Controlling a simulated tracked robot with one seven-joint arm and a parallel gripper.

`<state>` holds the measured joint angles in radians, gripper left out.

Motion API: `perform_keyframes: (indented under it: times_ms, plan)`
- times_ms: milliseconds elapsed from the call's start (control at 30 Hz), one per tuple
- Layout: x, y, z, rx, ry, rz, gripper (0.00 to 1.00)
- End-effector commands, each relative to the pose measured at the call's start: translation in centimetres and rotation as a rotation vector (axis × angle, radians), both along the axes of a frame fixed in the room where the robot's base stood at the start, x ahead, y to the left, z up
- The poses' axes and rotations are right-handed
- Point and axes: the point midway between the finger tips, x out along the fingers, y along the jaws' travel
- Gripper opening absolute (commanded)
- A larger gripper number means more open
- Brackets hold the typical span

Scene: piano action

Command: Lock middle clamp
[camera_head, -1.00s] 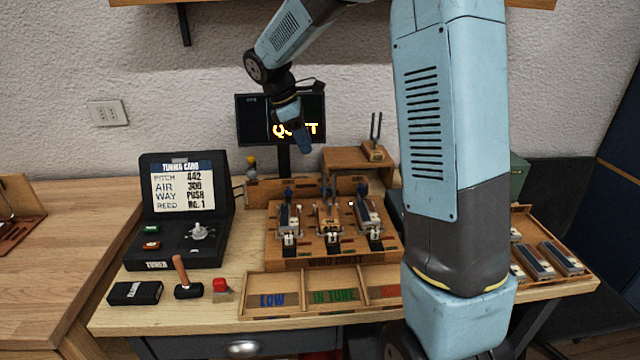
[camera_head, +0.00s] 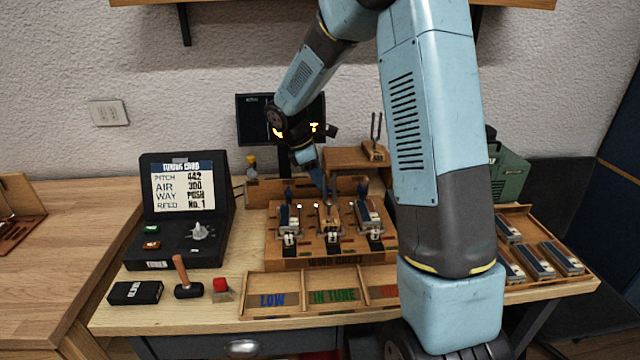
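The wooden wind chest (camera_head: 333,248) stands in the middle of the bench with three clamp stations in a row. The middle clamp (camera_head: 331,238) has a silver latch at its front; its rear part is partly hidden by my gripper. My gripper (camera_head: 326,188) points down just above the back of the middle station. Its fingers are too small and overlapped to tell if they are open, or if they touch the clamp. The left clamp (camera_head: 289,238) and right clamp (camera_head: 375,235) each sit below a grey reed block.
A three-part tray (camera_head: 290,283) marked LOW and IN TUNE lies in front. The tuner box (camera_head: 178,250), a hammer (camera_head: 187,290) and a red-topped piece (camera_head: 222,287) are at left. A tray with reed blocks (camera_head: 540,262) is at right. A dark monitor (camera_head: 255,120) stands behind.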

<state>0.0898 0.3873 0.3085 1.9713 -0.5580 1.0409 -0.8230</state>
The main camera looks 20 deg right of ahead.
Motion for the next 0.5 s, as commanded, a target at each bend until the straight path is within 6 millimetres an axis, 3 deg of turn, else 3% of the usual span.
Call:
perform_keyframes:
  times_ms: [200,500]
  plan:
    - [-0.1,-0.8,-1.8,0.000,-0.001,-0.002,0.38]
    - [-0.2,-0.9,-2.2,0.000,-0.002,-0.001,0.38]
